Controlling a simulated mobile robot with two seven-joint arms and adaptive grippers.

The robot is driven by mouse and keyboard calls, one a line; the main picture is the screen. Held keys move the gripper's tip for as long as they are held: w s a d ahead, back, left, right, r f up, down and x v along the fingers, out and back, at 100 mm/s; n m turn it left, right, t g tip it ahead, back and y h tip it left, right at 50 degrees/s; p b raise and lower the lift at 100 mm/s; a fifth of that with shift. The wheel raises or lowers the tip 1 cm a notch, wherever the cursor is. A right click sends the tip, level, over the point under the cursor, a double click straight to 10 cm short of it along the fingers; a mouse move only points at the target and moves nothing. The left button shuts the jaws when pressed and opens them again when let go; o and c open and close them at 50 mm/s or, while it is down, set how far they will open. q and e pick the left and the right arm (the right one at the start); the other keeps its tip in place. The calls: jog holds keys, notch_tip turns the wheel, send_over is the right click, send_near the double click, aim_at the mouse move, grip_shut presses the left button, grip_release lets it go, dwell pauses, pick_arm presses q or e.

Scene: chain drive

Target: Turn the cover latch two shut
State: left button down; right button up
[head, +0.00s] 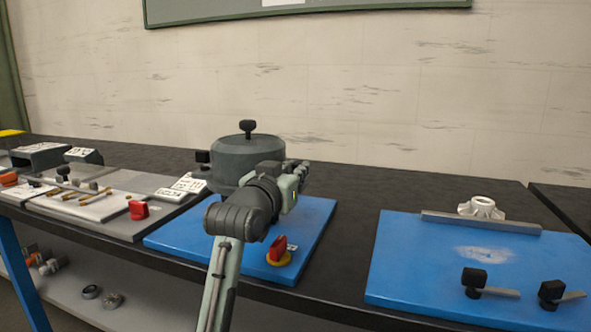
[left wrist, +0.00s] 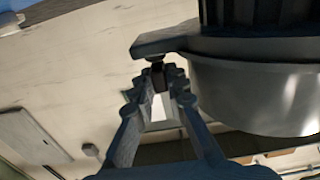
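The round grey cover (head: 245,162) stands on a blue board, with a black knob (head: 247,127) on top. A black latch handle (head: 203,157) shows at its left side. My left gripper (head: 302,170) is at the cover's right side, where the hand hides the contact. In the left wrist view, the cover (left wrist: 265,90) fills the right. A dark flat latch bar (left wrist: 160,43) sticks out beside it, with a small dark handle, apparently cover latch two (left wrist: 157,69). The fingertips of my left gripper (left wrist: 158,82) close around this handle. My right gripper is not in view.
A red knob on a yellow base (head: 279,252) sits at the front of the blue board (head: 315,225). A second blue board (head: 405,255) to the right holds a white part (head: 481,208) and two black-handled latches. Grey trays with small parts lie left. Dark bench behind is clear.

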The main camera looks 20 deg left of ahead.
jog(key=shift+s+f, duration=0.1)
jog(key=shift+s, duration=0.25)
